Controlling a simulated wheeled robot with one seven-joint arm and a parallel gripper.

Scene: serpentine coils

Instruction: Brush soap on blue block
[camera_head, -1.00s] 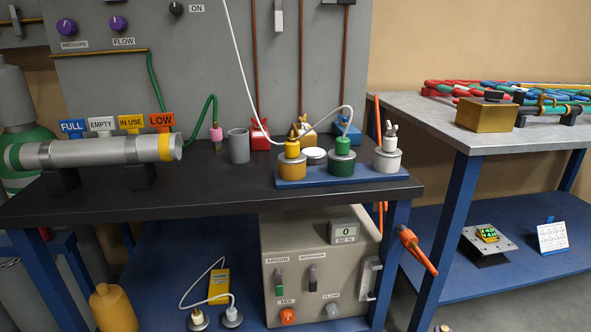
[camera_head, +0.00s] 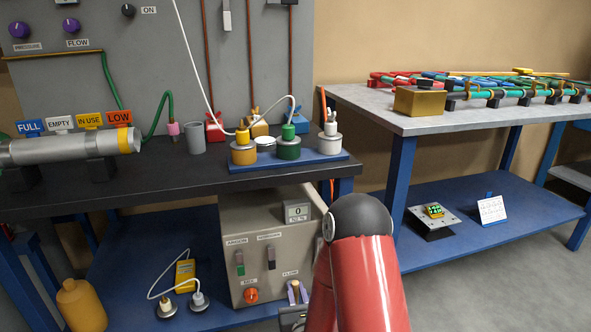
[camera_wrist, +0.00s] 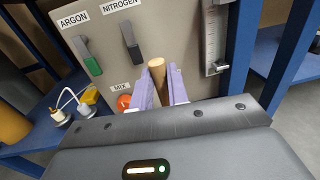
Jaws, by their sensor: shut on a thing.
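My gripper (camera_wrist: 159,88) has lavender fingers shut on a tan, wooden-looking rod (camera_wrist: 157,69). Only the rod's end shows, and I cannot tell whether it is a brush. In the head view my gripper (camera_head: 296,291) is low in front of the beige gas cabinet (camera_head: 265,222), partly hidden by my red arm. A small blue block (camera_head: 302,125) stands on the black bench behind the green jar (camera_head: 288,147), partly covered. No soap is clearly identifiable; a small pale round pot (camera_head: 265,144) sits between the jars.
The blue tray (camera_head: 318,162) also carries an orange jar (camera_head: 243,153) and a white jar (camera_head: 329,148). A grey cup (camera_head: 195,139) and a clamped cylinder (camera_head: 62,148) stand left. A grey-topped table (camera_head: 360,101) is at right. The bench front has free room.

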